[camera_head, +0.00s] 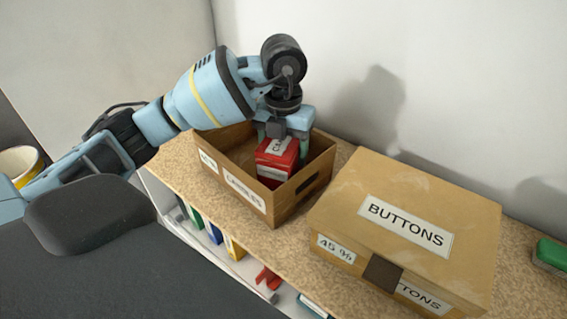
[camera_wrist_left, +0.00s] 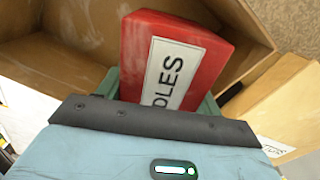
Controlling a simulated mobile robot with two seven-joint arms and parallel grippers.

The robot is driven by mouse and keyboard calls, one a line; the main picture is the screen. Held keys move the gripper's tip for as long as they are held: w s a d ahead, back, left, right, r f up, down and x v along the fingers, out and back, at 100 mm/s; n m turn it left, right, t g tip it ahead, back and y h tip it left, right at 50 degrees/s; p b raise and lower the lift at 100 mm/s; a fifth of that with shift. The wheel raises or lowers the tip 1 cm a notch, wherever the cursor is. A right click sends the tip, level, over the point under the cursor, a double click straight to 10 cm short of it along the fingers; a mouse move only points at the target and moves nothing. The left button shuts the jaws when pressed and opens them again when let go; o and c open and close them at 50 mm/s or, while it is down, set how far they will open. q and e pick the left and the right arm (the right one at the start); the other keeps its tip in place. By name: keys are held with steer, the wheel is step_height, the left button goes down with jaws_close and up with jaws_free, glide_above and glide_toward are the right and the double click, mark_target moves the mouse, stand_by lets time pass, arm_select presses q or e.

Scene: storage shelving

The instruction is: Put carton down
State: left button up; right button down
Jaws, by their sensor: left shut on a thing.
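A red carton (camera_head: 275,159) with a white label is inside the open cardboard box (camera_head: 262,207), which is labelled "CANDLES". It also shows in the left wrist view (camera_wrist_left: 196,47), where its label ends in "DLES". My left gripper (camera_head: 289,141) points down into the box with its fingers on either side of the carton's upper part, shut on it. The carton's underside is hidden, so I cannot tell whether it touches the box floor. My right gripper is in neither view.
A closed box labelled "BUTTONS" (camera_head: 452,202) stands to the right on the same speckled shelf (camera_head: 524,292). A green object (camera_head: 552,254) lies at the far right. Several coloured items stand on a lower level. A wall rises behind.

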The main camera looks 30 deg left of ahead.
arm_select(q)
steer(key=shift+f, duration=2.15)
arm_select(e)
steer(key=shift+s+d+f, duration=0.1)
arm_select(q)
steer(key=shift+f, duration=0.2)
steer(key=o, duration=1.1)
step_height(320, 180, up, 11)
steer(key=shift+r+p, duration=0.2)
steer(key=shift+p, duration=0.25)
steer(key=shift+r, duration=0.5)
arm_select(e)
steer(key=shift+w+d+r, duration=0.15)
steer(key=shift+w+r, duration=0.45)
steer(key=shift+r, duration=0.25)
